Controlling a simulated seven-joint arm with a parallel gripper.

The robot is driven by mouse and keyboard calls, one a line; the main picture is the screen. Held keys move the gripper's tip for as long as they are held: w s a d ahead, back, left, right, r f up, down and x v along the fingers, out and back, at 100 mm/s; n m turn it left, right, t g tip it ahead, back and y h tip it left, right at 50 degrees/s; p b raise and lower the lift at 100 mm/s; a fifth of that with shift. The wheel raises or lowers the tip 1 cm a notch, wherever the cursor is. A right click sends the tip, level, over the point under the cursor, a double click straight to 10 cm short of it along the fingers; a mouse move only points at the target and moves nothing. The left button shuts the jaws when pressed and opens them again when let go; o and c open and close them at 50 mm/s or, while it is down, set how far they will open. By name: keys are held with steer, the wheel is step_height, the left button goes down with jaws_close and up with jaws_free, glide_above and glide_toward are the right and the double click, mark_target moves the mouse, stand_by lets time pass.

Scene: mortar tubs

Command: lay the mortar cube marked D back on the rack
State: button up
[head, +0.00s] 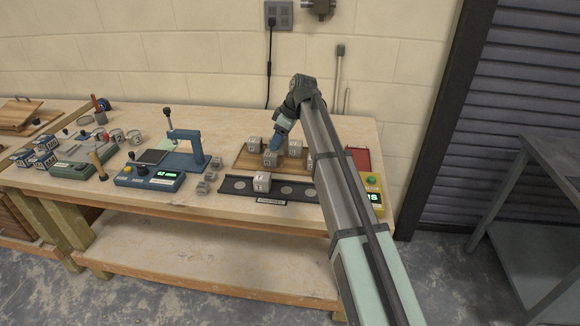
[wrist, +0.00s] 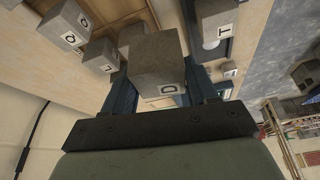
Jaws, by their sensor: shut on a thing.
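My gripper (head: 275,148) reaches down over the wooden slatted board (head: 242,163) on the bench. It is shut on a grey cube marked D (wrist: 158,75), whose label faces the wrist camera between the two fingers. The held cube also shows in the head view (head: 269,159) at the board's front part; whether it touches the board is unclear. Other grey cubes stand on the board, one at back left (head: 253,144), one at back right (head: 295,148) and one at right (head: 309,163), partly behind my arm.
A dark tray (head: 230,187) with round pads lies in front of the board and bears one cube (head: 262,182), marked T in the wrist view (wrist: 228,67). Small cubes (head: 203,187) stand left of it. A blue press (head: 188,160) stands further left; a yellow device (head: 374,190) at right.

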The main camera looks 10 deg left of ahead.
steer(key=w+d, duration=0.4)
steer(key=w, duration=0.1)
steer(key=shift+s+a+f+n+g, duration=0.1)
steer(key=shift+f+n, duration=0.25)
steer(key=shift+f, duration=1.25)
steer(key=shift+w+f+n+g, duration=0.1)
steer(key=shift+f+n, duration=0.2)
steer(key=shift+f, duration=1.25)
steer(key=shift+s+a+f+n+g, duration=0.1)
steer(key=shift+f+n, duration=0.25)
steer(key=shift+f, duration=1.25)
steer(key=shift+f, duration=0.15)
steer(key=o, duration=1)
steer(key=shift+d, duration=0.1)
steer(key=shift+c, duration=0.2)
steer(key=v, duration=1.2)
